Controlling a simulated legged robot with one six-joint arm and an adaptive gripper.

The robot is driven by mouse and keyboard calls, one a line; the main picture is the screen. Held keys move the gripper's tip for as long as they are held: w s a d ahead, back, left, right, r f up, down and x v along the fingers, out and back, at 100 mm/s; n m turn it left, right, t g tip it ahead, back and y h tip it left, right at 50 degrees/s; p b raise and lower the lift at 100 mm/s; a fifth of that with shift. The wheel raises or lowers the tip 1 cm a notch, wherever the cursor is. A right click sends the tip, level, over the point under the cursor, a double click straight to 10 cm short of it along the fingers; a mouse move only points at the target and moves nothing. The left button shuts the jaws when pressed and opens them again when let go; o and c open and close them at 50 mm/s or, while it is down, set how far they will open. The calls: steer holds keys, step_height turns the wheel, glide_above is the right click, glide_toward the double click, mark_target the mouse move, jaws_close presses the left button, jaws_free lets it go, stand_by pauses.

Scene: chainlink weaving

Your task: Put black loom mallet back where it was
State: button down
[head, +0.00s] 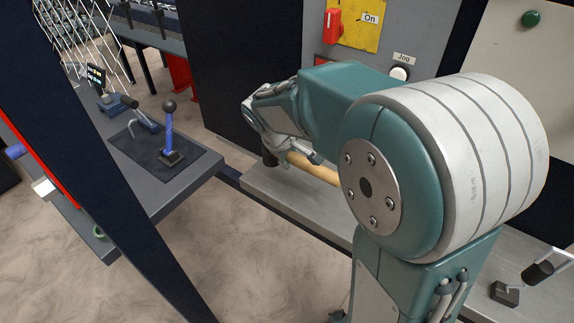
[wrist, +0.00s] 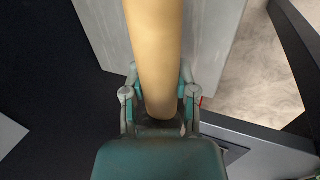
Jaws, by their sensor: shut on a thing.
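My gripper (wrist: 158,95) is shut on the thick tan handle (wrist: 155,45) of the mallet, with one finger on each side in the wrist view. The handle runs away from the fingers toward the top edge, where it is cut off. In the head view, the tan handle (head: 315,170) shows below my arm, over or on a grey metal ledge (head: 262,196). A short dark piece (head: 269,157) shows at its left end, perhaps the mallet's black head. I cannot tell if the mallet touches the ledge. My arm hides the handle's right end.
A dark slanted post (head: 100,160) stands in front. A panel with a red switch (head: 332,25) and a Jog button (head: 400,73) rises behind the ledge.

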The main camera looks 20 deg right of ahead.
steer(key=shift+w+d+f, duration=0.1)
steer(key=shift+w+f, duration=0.5)
steer(key=shift+f, duration=0.1)
steer(key=shift+w+a+f, duration=0.25)
steer(key=shift+w+f, duration=0.3)
steer(key=shift+f, duration=0.15)
steer(key=shift+d+f, duration=0.2)
steer(key=shift+f, duration=1.3)
steer(key=shift+c, duration=2)
jaws_free()
steer(key=shift+a+f, duration=0.1)
steer(key=shift+f, duration=0.05)
